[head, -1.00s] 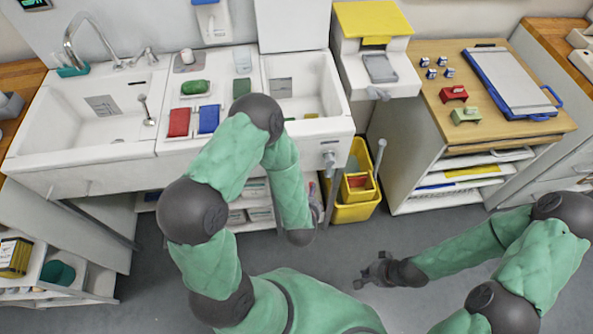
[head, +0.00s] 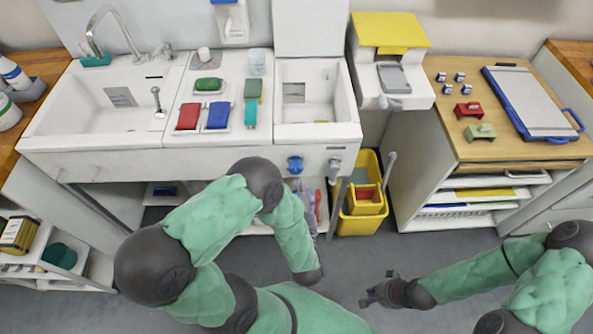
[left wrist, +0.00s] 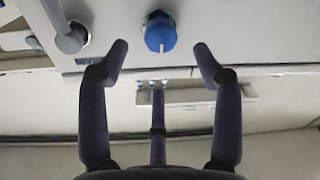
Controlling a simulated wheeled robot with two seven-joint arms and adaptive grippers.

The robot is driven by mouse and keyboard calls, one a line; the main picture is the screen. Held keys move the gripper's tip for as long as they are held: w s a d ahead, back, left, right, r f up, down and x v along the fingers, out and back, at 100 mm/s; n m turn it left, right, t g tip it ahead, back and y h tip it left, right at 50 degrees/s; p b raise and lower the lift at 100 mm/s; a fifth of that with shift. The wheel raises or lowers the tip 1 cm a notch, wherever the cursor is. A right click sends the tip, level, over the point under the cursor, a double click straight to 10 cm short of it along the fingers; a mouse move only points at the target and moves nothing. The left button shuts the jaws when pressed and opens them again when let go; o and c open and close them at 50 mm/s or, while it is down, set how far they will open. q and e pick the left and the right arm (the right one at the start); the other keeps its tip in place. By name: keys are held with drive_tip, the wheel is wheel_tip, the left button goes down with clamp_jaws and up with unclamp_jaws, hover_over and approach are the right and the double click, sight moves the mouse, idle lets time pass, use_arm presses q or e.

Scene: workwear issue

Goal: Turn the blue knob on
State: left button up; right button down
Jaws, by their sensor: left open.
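The blue knob (head: 295,165) is on the white front panel below the right-hand basin, left of a grey knob (head: 334,165). In the left wrist view the blue knob (left wrist: 160,31) has a pale mark pointing down the picture, and the grey knob (left wrist: 71,38) is to its left. My left gripper (left wrist: 161,47) is open and empty, its two fingertips on either side of the blue knob in the picture; no contact shows. In the head view my left forearm hides the left gripper. My right gripper (head: 380,291) hangs over the floor, far from the knob.
A basin (head: 105,105) and a ledge with red and blue items (head: 217,115) are above the panel. A yellow bin (head: 360,222) stands below right. A wooden-topped cabinet (head: 480,145) is further right. Open grey floor lies around my right gripper.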

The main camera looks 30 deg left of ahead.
sight(296, 172)
use_arm(q)
drive_tip(key=b+x, duration=0.2)
drive_tip(key=x, duration=0.6)
drive_tip(key=shift+w+a, duration=0.15)
drive_tip(key=shift+w, duration=0.1)
drive_tip(key=c, duration=1.1)
